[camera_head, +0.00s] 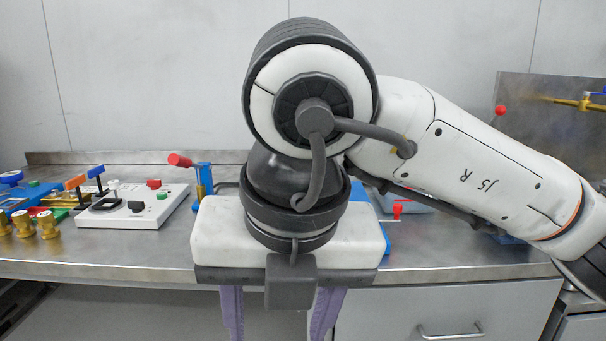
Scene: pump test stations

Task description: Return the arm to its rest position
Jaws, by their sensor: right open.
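My right arm (460,165) comes in from the right and fills the middle of the head view. Its white and black wrist hangs down in front of the bench. My right gripper (276,322) points downward, with two purple fingers spread apart below the white gripper body. The fingers are in front of the bench's front edge and drawers, and their tips run out of the bottom of the picture. I see nothing between the fingers. My left gripper is not in view.
A metal bench (130,248) runs across the view. On it stand a white control box (135,207) with switches, several brass and coloured fittings (48,224) at the left, and a red-handled lever (180,160) on a blue stand. My arm hides the bench's middle. A drawer handle (449,332) shows below.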

